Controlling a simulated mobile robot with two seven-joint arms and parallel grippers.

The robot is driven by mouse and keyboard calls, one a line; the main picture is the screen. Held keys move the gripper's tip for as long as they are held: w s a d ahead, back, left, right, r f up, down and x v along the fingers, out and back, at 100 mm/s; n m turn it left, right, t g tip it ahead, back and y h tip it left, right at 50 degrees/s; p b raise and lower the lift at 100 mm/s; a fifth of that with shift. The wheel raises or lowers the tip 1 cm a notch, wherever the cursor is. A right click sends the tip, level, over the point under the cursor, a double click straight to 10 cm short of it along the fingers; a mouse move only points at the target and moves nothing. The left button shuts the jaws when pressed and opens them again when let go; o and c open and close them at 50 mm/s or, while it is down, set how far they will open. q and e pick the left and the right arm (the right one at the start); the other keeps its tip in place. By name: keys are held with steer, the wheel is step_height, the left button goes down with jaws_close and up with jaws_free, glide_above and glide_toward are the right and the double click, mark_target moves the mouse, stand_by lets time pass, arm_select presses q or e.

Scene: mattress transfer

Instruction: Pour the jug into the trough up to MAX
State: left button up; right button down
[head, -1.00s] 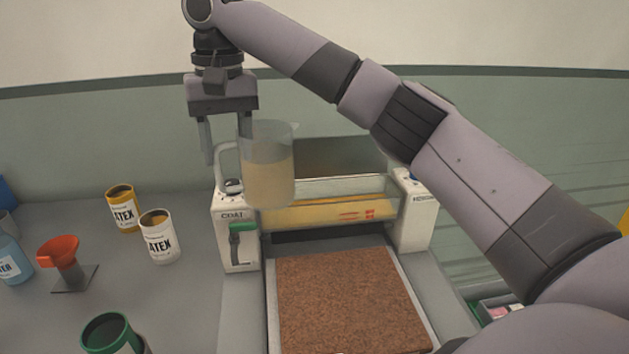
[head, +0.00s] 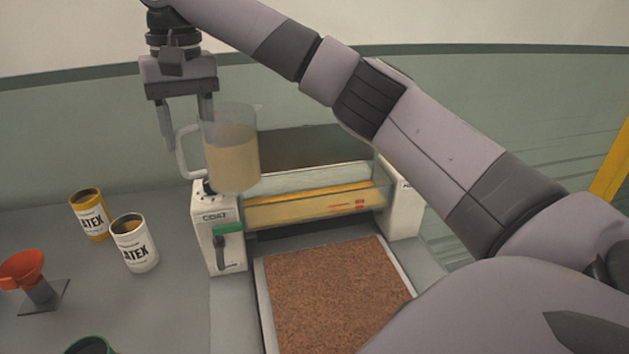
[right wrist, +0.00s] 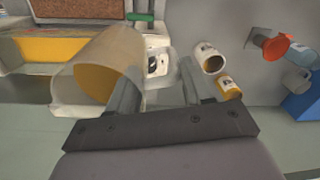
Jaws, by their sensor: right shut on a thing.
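The clear jug (head: 232,165) holds cloudy tan liquid and hangs roughly upright in the air above the left end of the coating machine. My right gripper (head: 187,120) is shut on the jug's handle (head: 183,152). In the right wrist view, the jug (right wrist: 92,75) is left of the gripper (right wrist: 160,88), and amber colour shows through its open mouth. The trough (head: 315,207) is a clear-fronted box with yellow-amber liquid low in it and small red marks at its right; their lettering is too small to read. No stream shows. My left gripper is out of view.
The machine's left housing (head: 215,240) has a green lever (head: 229,228). A brown mat (head: 335,295) lies in front. Yellow (head: 89,215) and white (head: 134,243) latex cans and an orange funnel (head: 22,268) stand on the grey table at left.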

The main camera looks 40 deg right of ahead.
mark_target(232, 111)
steer(key=shift+s+d+r+y, duration=0.15)
steer(key=shift+s+d+y, duration=0.05)
steer(key=shift+d+y, duration=0.55)
steer(key=shift+s+d+r+t+y, duration=0.2)
steer(key=shift+d+r+t+y, duration=0.3)
steer(key=shift+d+y, duration=0.45)
steer(key=shift+s+d+r+y, duration=0.1)
steer(key=shift+d+y, duration=0.15)
steer(key=shift+y, duration=0.05)
steer(key=shift+s+d+f+y, duration=0.15)
steer(key=shift+d+f+y, duration=0.1)
steer(key=shift+d+y, duration=0.45)
steer(key=shift+s+d, duration=0.1)
steer(key=shift+d, duration=0.25)
steer(key=shift+y, duration=0.3)
steer(key=shift+s+d+r+t, duration=0.1)
steer(key=shift+d+t, duration=0.2)
steer(key=shift+d, duration=0.05)
